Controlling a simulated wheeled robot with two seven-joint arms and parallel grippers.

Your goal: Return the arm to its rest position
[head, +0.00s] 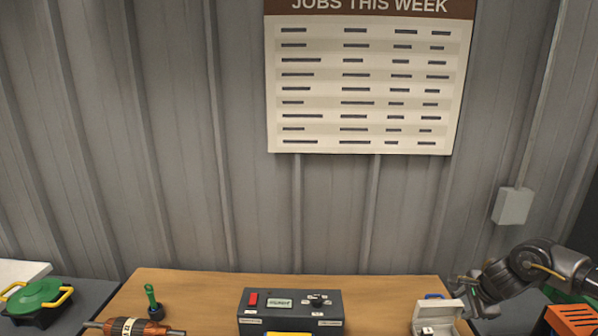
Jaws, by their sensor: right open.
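My right arm comes in from the right edge, and its gripper (474,296) is at the right end of the wooden workbench (200,284). The jaws are open, right beside a small white open box (450,312). I cannot tell whether the gripper touches the box. No held object shows in the jaws. My left gripper is not in view.
A dark tester box (277,311) with a red switch stands mid-bench. At left are a copper-coloured rotor (133,327) and a green-handled tool (151,298). A green-lidded container (37,294) is far left; an orange bin (574,320) is far right.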

